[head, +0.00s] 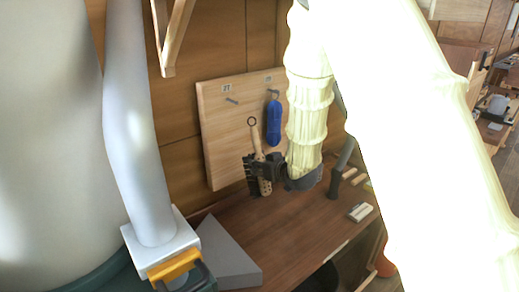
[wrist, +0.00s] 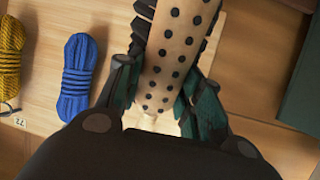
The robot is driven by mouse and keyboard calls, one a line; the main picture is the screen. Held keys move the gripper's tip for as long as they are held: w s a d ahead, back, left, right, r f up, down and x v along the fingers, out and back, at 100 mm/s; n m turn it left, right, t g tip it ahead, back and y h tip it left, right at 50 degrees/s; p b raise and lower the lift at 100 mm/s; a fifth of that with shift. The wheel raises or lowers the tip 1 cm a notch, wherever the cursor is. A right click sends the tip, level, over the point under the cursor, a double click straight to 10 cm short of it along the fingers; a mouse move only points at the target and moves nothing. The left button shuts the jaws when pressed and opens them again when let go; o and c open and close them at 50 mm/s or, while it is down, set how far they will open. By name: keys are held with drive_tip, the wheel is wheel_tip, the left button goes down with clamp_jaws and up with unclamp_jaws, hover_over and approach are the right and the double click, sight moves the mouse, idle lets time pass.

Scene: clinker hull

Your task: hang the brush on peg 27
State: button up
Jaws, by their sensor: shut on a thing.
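The brush (head: 257,142) has a pale wooden handle with a ring at its top, and dark bristles lower down. It is near upright in front of the board, its ring below and right of peg 27 (head: 232,99), apart from it. Peg 27 is bare, under a label reading 27 (head: 227,87). My gripper (head: 268,168) is shut on the lower, dotted part of the brush. In the wrist view the dotted wooden back of the brush (wrist: 178,45) lies between the fingers (wrist: 160,100); its ring is out of that view.
The wooden board (head: 222,150) is on the wall. A blue rope bundle (head: 273,122) hangs right of peg 27, close to the brush. A yellow rope bundle (wrist: 10,60) shows in the wrist view. Below is a brown bench (head: 285,235) with a grey wedge-shaped block (head: 226,258).

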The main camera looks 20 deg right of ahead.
sight(259, 153)
drive_tip(key=r, duration=0.1)
drive_tip(key=r+y+p, duration=0.1)
drive_tip(key=r, duration=0.1)
drive_tip(key=r+n+t+y, duration=0.1)
drive_tip(key=shift+s+a+r, duration=0.15)
drive_tip(key=shift+s+a, duration=0.1)
drive_tip(key=shift+s, duration=0.15)
drive_tip(key=shift+s+a+r+n+y, duration=0.2)
drive_tip(key=shift+r+n+y, duration=0.1)
drive_tip(key=shift+r, duration=0.25)
drive_tip(key=r+x, duration=0.1)
drive_tip(key=x, duration=0.9)
drive_tip(key=shift+w, duration=0.2)
idle(0.4)
drive_tip(key=shift+a, duration=0.1)
idle(0.5)
drive_tip(key=o, duration=1.2)
drive_tip(key=shift+c, duration=0.2)
